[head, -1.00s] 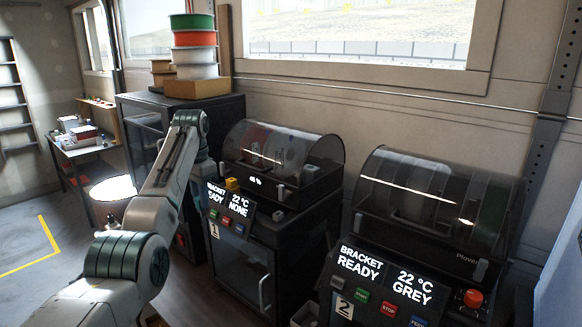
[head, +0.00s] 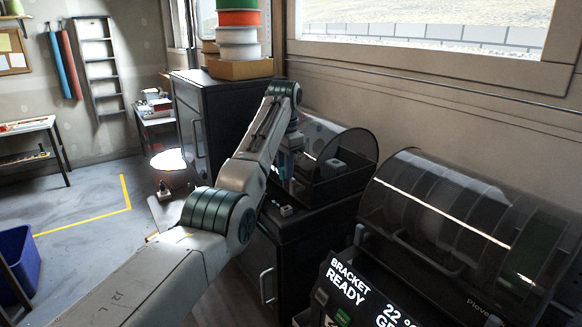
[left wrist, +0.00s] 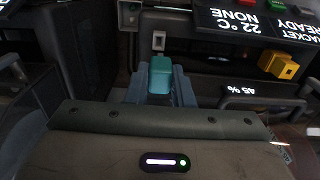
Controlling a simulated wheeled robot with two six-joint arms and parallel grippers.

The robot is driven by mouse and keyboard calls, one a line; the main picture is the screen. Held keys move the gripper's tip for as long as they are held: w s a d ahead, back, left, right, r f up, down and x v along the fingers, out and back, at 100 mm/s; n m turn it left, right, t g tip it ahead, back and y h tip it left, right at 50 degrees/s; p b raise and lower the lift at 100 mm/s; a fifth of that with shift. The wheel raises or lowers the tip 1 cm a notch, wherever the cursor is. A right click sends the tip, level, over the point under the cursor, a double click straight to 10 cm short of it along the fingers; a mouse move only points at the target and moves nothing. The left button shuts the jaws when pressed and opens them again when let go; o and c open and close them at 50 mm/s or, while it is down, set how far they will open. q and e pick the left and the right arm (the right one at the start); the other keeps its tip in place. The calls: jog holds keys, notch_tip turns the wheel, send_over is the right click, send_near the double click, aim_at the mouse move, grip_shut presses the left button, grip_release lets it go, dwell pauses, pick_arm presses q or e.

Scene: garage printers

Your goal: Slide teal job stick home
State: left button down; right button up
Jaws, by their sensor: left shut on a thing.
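The teal job stick (left wrist: 160,76) shows in the left wrist view between the blue fingers of my left gripper (left wrist: 161,92), which is shut on it. A small pale-framed slot (left wrist: 158,41) is in line with the stick, on the dark front of printer 1. Whether the stick touches the slot cannot be told. In the head view my left gripper (head: 287,162) is at the front of printer 1 (head: 345,160), and my arm hides most of its panel and the stick. My right gripper is not in view.
A yellow knob (left wrist: 285,66) and the screen reading NONE (left wrist: 235,20) are close by the gripper. Printer 2 (head: 450,230), with a clear lid, stands to the right. A dark cabinet (head: 215,115) with stacked spools (head: 238,35) stands behind left. Open floor lies left.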

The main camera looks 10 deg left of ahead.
aim_at(286, 186)
pick_arm(q)
jog(key=shift+d, duration=0.1)
jog(key=shift+d+f, duration=0.15)
jog(key=shift+f, duration=0.25)
jog(key=shift+f+b, duration=0.4)
jog(key=shift+f, duration=0.25)
notch_tip(286, 186, down, 2)
jog(key=shift+f+b, duration=0.2)
jog(key=shift+b, duration=0.15)
jog(key=shift+f, duration=0.7)
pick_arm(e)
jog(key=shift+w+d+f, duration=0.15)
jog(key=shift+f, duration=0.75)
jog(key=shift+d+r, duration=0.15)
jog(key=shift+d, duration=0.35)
